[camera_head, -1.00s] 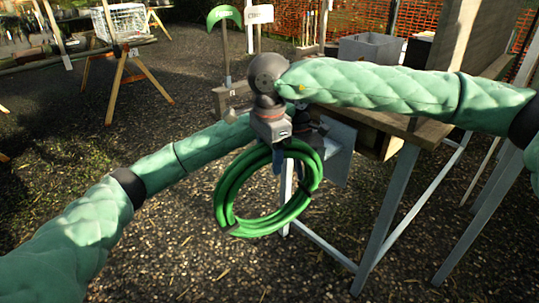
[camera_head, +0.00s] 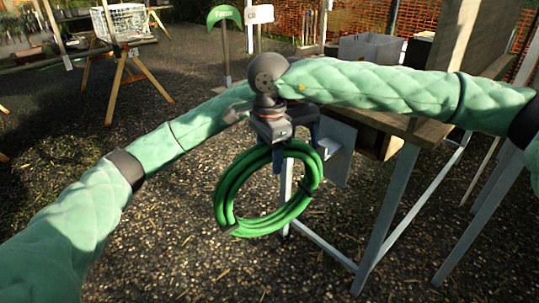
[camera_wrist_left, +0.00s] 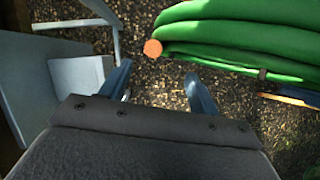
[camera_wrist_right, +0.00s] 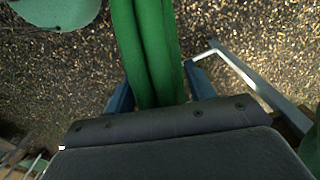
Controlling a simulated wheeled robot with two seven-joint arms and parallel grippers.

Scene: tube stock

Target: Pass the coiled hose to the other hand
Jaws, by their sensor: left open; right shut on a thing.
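The coiled hose (camera_head: 232,190) is a bright green ring of several turns. It hangs upright below my right gripper (camera_head: 278,160), which is shut on the top of the coil. In the right wrist view the hose (camera_wrist_right: 150,50) runs between the two fingers. My left arm reaches in behind the right wrist, and its gripper is mostly hidden there in the head view. In the left wrist view my left gripper (camera_wrist_left: 160,88) is open and empty. The hose (camera_wrist_left: 240,40) shows beyond and right of its fingertips, apart from them.
A wooden bench (camera_head: 405,127) on grey metal legs (camera_head: 385,220) stands right behind the hose, with a grey box (camera_head: 370,48) farther back. A small orange disc (camera_wrist_left: 152,48) shows near the hose in the left wrist view. The gravel ground below and left is clear.

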